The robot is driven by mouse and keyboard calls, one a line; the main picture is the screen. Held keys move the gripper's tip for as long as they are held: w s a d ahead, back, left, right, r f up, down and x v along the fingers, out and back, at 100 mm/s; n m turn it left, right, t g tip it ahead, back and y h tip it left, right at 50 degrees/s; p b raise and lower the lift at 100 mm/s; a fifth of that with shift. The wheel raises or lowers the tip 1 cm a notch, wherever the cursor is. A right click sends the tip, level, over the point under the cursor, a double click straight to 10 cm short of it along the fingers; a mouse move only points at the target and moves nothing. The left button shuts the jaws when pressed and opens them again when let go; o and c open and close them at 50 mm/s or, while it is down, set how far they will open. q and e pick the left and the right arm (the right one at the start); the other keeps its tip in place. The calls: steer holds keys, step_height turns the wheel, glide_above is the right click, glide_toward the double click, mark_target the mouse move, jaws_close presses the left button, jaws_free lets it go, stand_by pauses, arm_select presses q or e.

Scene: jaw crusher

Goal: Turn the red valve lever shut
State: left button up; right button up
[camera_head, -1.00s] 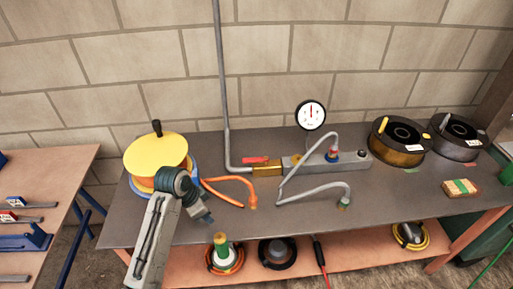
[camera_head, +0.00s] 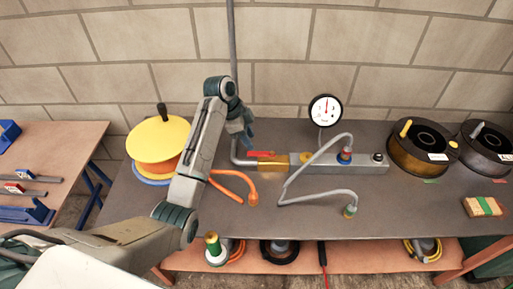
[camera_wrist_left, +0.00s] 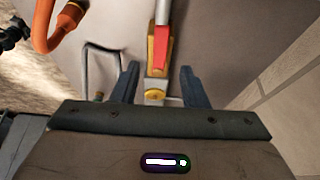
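The red valve lever (camera_head: 262,153) lies flat along the line of the grey pipe, on top of the brass valve body (camera_head: 272,164) at the left end of the metal block. In the left wrist view the red lever (camera_wrist_left: 162,46) and brass body (camera_wrist_left: 151,72) show ahead of my gripper. My left gripper (camera_head: 246,133) is just behind and left of the lever. Its two fingers (camera_wrist_left: 161,88) stand apart with nothing gripped between them; they look clear of the lever. My right gripper is in neither view.
A grey pipe (camera_head: 233,85) rises close beside my left gripper. A pressure gauge (camera_head: 325,110), curved grey hose (camera_head: 300,190) and orange hose (camera_head: 230,188) surround the valve. A yellow reel (camera_head: 157,138) stands left; black reels (camera_head: 420,146) stand right.

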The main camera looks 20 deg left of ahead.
mark_target(259, 153)
arm_select(q)
steer(key=p+x, duration=0.1)
steer(key=x, duration=0.5)
jaws_close()
